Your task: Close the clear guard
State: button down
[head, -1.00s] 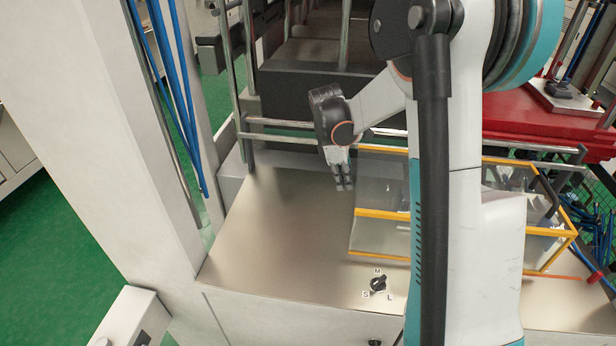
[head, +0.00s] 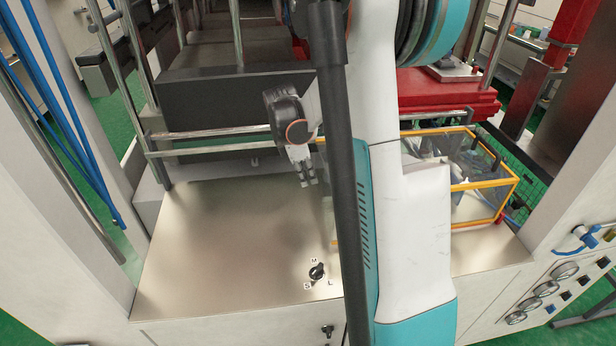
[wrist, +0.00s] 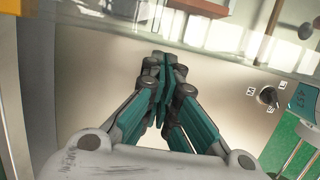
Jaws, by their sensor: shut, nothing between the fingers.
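The clear guard (head: 485,184), see-through panels with orange edging, stands on the metal worktop right of my gripper. My arm hides its middle in the head view. Whether the guard is open or shut is hard to tell. My gripper (head: 309,182) is shut and empty, pointing down above the worktop close to the guard's left end. In the wrist view, my gripper (wrist: 163,62) shows its fingers together with nothing between them. A clear panel edge (wrist: 200,47) crosses just beyond the fingertips there, with an orange corner at upper left. Contact cannot be told.
The metal worktop (head: 220,240) is bare left of my gripper. A black selector knob (head: 316,271) marked M, S and L sits near its front. Metal rails (head: 215,152) and a dark block (head: 200,88) stand behind. A red machine part (head: 450,95) is behind the guard.

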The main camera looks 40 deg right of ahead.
jog(key=w+a+r+p, duration=0.2)
jog(key=w+a+r, duration=0.1)
jog(key=r, duration=0.6)
jog(key=shift+a+r+p, duration=0.3)
jog(key=shift+a+r, duration=0.1)
jog(key=shift+a, duration=0.5)
jog(key=shift+w, duration=0.1)
